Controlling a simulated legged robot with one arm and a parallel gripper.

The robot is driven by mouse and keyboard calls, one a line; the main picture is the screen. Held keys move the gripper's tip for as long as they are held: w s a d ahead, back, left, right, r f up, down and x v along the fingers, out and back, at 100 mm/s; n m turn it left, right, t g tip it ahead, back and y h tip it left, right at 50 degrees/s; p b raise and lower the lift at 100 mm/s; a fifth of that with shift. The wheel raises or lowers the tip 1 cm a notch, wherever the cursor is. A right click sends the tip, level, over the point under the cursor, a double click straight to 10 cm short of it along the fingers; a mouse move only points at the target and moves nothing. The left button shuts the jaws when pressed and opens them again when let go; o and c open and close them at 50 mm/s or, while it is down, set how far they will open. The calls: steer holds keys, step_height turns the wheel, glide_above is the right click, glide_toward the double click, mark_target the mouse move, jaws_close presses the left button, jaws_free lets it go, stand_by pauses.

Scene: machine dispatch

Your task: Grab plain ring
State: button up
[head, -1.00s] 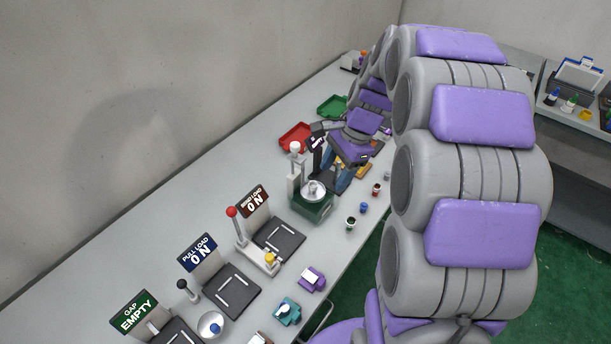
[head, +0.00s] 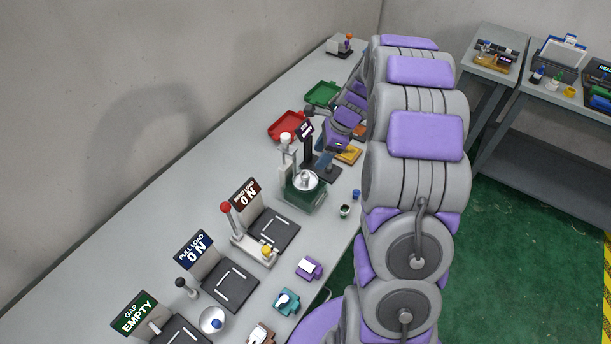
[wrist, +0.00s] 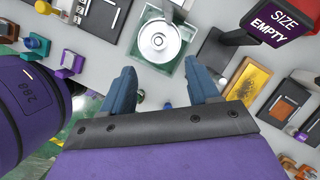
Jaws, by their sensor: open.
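I cannot pick out a plain ring for certain in either view. My gripper (wrist: 162,80) is open in the wrist view, its two blue fingers apart with nothing held. A small blue piece (wrist: 167,106) and a small green piece (wrist: 140,95) show between the fingers, close to the gripper's dark edge. Just beyond the fingertips is a round silver disc (wrist: 160,40) on a green base.
A purple-framed SIZE EMPTY sign (wrist: 276,22) and a gold block (wrist: 247,82) stand right of the fingers. A dark-green cup (head: 345,210) and a blue one (head: 356,194) sit at the bench edge. Red (head: 288,126) and green (head: 322,94) trays lie farther back.

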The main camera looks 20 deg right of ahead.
mark_target(305, 176)
steer(key=b+x, duration=0.1)
steer(key=x, duration=0.7)
steer(key=shift+w+a+f, duration=0.15)
steer(key=shift+a+f, duration=0.1)
steer(key=shift+f, duration=0.05)
jaws_close()
stand_by(0.3)
steer(key=shift+r, duration=0.1)
